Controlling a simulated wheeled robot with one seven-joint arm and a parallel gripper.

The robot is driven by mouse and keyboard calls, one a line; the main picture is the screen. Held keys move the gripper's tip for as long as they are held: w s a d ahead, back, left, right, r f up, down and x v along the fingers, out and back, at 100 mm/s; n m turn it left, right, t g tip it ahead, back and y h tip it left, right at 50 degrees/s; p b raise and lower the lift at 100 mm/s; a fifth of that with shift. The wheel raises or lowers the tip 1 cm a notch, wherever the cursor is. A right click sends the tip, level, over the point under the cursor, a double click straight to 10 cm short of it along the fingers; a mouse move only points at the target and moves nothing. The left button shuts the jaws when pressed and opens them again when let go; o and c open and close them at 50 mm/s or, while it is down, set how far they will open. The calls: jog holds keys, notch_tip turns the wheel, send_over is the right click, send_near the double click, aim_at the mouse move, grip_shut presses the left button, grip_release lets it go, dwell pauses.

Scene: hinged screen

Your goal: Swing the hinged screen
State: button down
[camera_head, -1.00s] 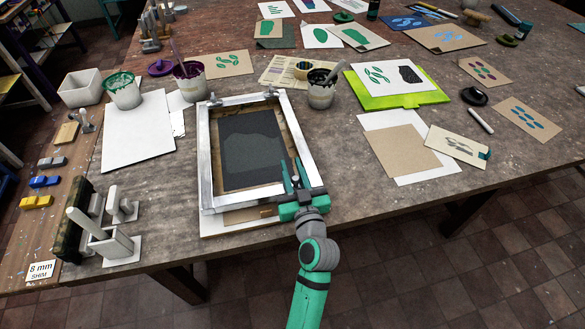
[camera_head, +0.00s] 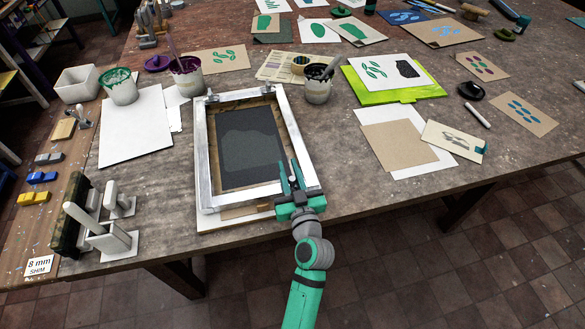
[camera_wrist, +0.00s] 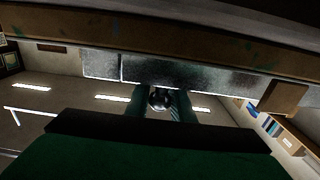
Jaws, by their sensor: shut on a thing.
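The hinged screen (camera_head: 204,165) is a pale metal frame with a dark grey mesh panel, above a board (camera_head: 235,222) on the table. Its hinge clamps are at the far edge. The screen lies nearly flat; I cannot tell its exact gap from the board. My gripper (camera_head: 291,175) is at the screen's near right corner. The fingers hide part of the knob.
A white sheet (camera_head: 135,130) lies left, with upright grey holders (camera_head: 108,235) at front left. A lime board (camera_head: 385,95) and loose cards (camera_head: 398,142) lie right. Bare table shows right of the screen.

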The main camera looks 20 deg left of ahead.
jog(key=c, duration=1.7)
grip_release()
jog(key=shift+f, duration=0.45)
jog(key=shift+o, duration=0.7)
jog(key=shift+r, duration=0.15)
jog(key=v, duration=1.1)
jog(key=shift+a+r, duration=0.1)
jog(key=s+d+f+m+t+h, duration=0.2)
jog(key=s+d+f+m+h, duration=0.5)
jog(key=s+d+f+h, duration=0.4)
jog(key=s+d+r, duration=0.2)
jog(key=s, duration=0.6)
jog(key=s+d+r, duration=0.2)
jog(key=s+d, duration=0.1)
jog(key=s, duration=0.5)
jog(key=shift+s+d+r+m+g, duration=0.2)
jog(key=shift+d+m+g, duration=0.1)
jog(key=shift+m, duration=0.1)
